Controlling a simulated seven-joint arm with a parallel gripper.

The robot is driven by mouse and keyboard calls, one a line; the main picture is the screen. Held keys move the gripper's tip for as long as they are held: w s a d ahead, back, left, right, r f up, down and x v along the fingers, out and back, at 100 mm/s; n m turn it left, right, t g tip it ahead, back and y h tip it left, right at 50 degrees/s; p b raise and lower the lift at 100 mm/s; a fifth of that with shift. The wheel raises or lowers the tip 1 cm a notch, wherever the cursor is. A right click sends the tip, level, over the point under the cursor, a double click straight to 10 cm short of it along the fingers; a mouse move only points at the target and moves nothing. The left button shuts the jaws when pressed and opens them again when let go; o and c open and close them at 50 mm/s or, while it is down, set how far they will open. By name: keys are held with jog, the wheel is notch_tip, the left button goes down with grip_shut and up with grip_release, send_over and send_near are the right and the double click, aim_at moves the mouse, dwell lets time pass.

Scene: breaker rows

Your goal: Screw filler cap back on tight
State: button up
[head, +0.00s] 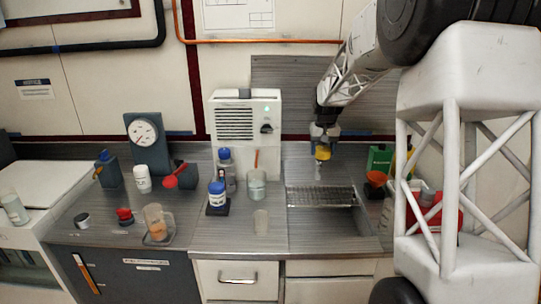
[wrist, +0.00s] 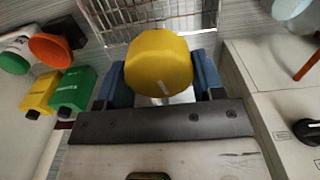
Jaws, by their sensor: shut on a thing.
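My gripper (head: 323,143) points down above the back of the sink area and is shut on a yellow cap-like thing (wrist: 158,64). In the wrist view its blue fingers sit on both sides of the yellow thing, which has a small pale mark on its face. The yellow thing also shows in the head view (head: 323,153). A small pale piece (head: 318,171) shows just below it; I cannot tell whether the two are joined. No bare filler opening can be made out clearly.
A wire rack (head: 320,197) lies below and in front of my gripper. A white machine (head: 246,135) stands to the left. A green container (head: 379,159), an orange funnel (head: 376,178) and a red can (head: 447,212) stand to the right. Bottles and a beaker (head: 257,185) stand left of the rack.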

jog(key=shift+a, duration=0.1)
jog(key=w+a+n, duration=0.3)
jog(key=a+n, duration=0.4)
jog(key=a, duration=3.9)
jog(key=s+a+f+n, duration=0.2)
jog(key=s+a, duration=0.4)
jog(key=a, duration=0.7)
jog(key=s+a+f+n, duration=0.2)
jog(key=s+a, duration=0.4)
jog(key=a, duration=0.8)
jog(key=s+a+f+n, duration=0.3)
jog(key=s+a, duration=0.4)
jog(key=a, duration=0.6)
jog(key=shift+a+f, duration=0.4)
jog(key=shift+f, duration=0.25)
jog(key=shift+s, duration=0.1)
jog(key=shift+f, duration=2.95)
